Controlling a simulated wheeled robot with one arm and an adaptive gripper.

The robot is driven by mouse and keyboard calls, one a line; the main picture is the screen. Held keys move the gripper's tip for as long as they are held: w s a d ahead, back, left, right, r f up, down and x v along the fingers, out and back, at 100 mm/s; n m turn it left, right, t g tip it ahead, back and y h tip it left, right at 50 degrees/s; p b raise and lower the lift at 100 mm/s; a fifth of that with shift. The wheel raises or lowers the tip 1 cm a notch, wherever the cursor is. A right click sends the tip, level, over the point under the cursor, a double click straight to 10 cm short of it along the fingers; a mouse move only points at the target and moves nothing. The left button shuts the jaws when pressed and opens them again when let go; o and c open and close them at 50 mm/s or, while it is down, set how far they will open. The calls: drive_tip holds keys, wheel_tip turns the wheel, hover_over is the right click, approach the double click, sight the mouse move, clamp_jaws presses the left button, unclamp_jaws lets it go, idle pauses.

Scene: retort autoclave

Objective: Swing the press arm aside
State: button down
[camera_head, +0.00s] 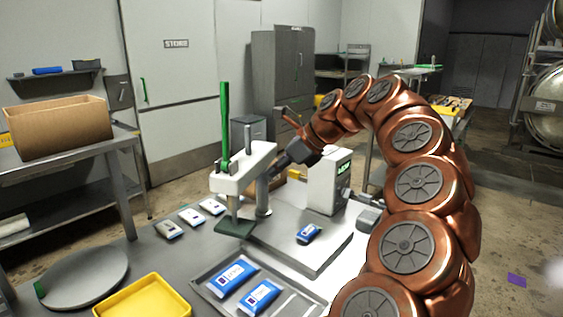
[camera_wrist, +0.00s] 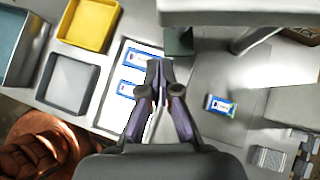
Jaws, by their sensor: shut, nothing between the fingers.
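The press arm (camera_head: 243,172) is a white horizontal beam on a grey post (camera_head: 263,198), with an upright green handle (camera_head: 224,122) and a dark green pad (camera_head: 234,228) hanging below its left end. In the wrist view the press arm (camera_wrist: 235,10) crosses the top edge and the pad (camera_wrist: 179,42) shows below it. My gripper (camera_head: 276,171) is at the right side of the press arm, near its post end. In the wrist view my gripper (camera_wrist: 160,68) is shut and empty. I cannot tell whether its tips touch the press arm.
A white box-shaped device (camera_head: 328,182) stands right of the press. A blue pouch (camera_head: 308,233) lies on the platform. A grey tray (camera_head: 207,284) with blue pouches and a yellow tray (camera_head: 143,297) are in front. Several pouches (camera_head: 190,217) lie left of the press.

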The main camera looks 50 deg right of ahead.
sight(238, 185)
drive_tip(key=w+f, duration=0.1)
drive_tip(key=w+a+f+p, duration=0.1)
drive_tip(key=w, duration=0.1)
drive_tip(key=w+a+f+p, duration=0.1)
drive_tip(key=w, duration=0.1)
drive_tip(key=shift+w+a, duration=0.1)
drive_tip(key=shift+w, duration=0.15)
drive_tip(key=shift+w+a+f, duration=0.1)
drive_tip(key=shift+w+a, duration=0.05)
drive_tip(key=shift+w, duration=0.5)
